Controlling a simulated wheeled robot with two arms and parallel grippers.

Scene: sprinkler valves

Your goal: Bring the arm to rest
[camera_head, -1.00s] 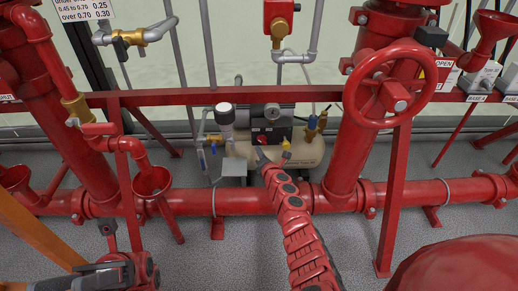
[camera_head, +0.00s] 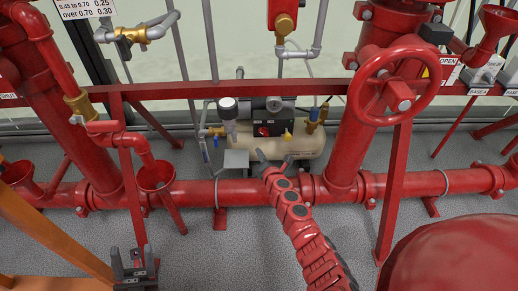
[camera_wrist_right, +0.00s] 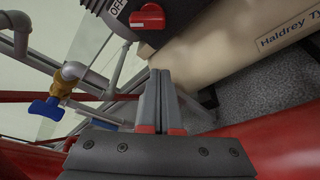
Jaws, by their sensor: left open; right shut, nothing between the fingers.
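My right arm reaches up the middle of the head view. Its gripper (camera_head: 261,156) is shut and empty, just in front of the tan compressor tank (camera_head: 305,147). In the right wrist view the shut fingers (camera_wrist_right: 163,85) point toward the compressor, below its dark switch box with a red knob (camera_wrist_right: 148,17) and an "OFF" label. The fingers appear apart from the knob. My left gripper (camera_head: 134,262) is low at the left of the head view, open and empty, its fingers pointing up over the grey floor.
A red horizontal pipe (camera_head: 240,192) runs across, below a red rail (camera_head: 220,90). A large red handwheel (camera_head: 393,84) is at the right. A red funnel (camera_head: 155,176) stands above my left gripper. A blue-handled valve (camera_wrist_right: 46,109) is left of the right fingers.

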